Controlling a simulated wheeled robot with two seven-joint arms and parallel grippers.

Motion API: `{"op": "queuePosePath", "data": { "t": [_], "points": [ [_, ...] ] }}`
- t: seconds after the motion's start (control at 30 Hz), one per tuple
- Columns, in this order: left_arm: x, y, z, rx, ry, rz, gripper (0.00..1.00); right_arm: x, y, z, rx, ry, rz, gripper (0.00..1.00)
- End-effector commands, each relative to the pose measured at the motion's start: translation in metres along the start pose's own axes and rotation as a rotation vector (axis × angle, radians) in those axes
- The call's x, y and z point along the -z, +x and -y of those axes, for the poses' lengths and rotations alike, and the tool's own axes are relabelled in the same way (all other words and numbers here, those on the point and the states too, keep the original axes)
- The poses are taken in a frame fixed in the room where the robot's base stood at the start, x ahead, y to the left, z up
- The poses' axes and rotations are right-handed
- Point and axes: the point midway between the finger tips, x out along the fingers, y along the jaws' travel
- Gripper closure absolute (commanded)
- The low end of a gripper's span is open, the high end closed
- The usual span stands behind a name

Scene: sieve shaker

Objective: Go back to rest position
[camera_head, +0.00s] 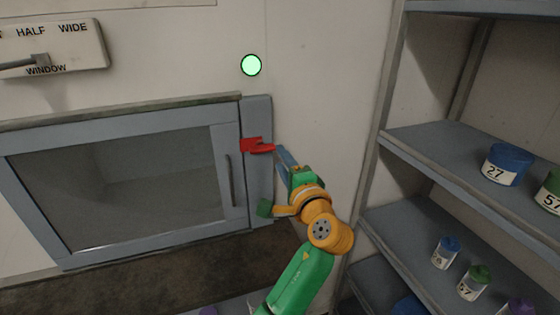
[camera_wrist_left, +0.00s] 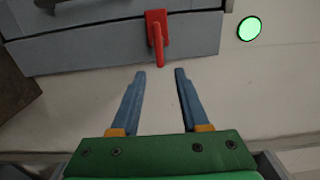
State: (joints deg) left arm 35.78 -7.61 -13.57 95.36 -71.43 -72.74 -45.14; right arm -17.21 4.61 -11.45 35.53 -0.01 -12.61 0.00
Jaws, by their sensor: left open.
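My left gripper (camera_head: 281,155) reaches up from the lower middle of the head view, just right of the glass-fronted cabinet. In the left wrist view its two blue fingers (camera_wrist_left: 160,72) are apart with nothing between them. A red latch handle (camera_head: 257,146) sits on the grey frame right of the cabinet door (camera_head: 120,185). The red handle (camera_wrist_left: 157,38) also shows just beyond the fingertips in the left wrist view, apart from them. The cabinet door looks closed. My right gripper is not in view.
A round green light (camera_head: 251,65) glows on the wall. A panel marked HALF, WIDE and WINDOW (camera_head: 52,50) is at the upper left, with a grey lever. Shelves (camera_head: 425,150) on the right hold labelled jars, such as the blue one marked 27 (camera_head: 508,165).

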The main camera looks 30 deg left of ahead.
Motion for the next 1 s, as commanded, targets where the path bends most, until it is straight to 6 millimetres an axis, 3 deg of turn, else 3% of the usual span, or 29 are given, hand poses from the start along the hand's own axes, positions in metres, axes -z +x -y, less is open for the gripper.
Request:
{"op": "queuePosePath", "data": {
  "t": [0.27,0.37,0.43,0.5,0.53,0.6,0.7,0.83,1.0],
  "points": [
    [-0.001,0.001,-0.003,-0.007,-0.004,-0.002,0.55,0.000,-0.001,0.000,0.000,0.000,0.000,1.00],
    [-0.007,-0.002,-0.042,-0.107,-0.058,-0.024,0.55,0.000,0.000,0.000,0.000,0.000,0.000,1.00],
    [-0.020,-0.012,-0.099,-0.264,-0.147,-0.048,0.55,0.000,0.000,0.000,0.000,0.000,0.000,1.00],
    [-0.037,-0.034,-0.158,-0.448,-0.254,-0.059,0.55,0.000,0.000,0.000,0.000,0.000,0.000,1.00],
    [-0.044,-0.044,-0.178,-0.520,-0.296,-0.058,0.55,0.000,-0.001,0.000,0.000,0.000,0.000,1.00],
    [-0.059,-0.070,-0.216,-0.668,-0.376,-0.047,0.55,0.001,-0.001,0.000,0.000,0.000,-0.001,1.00],
    [-0.080,-0.107,-0.254,-0.848,-0.462,-0.018,0.55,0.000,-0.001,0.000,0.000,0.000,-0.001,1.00],
    [-0.103,-0.154,-0.285,-1.045,-0.544,0.032,0.55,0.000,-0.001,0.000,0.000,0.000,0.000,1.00],
    [-0.132,-0.215,-0.305,-1.274,-0.615,0.116,0.55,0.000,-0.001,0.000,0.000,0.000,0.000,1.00]
  ]
}}
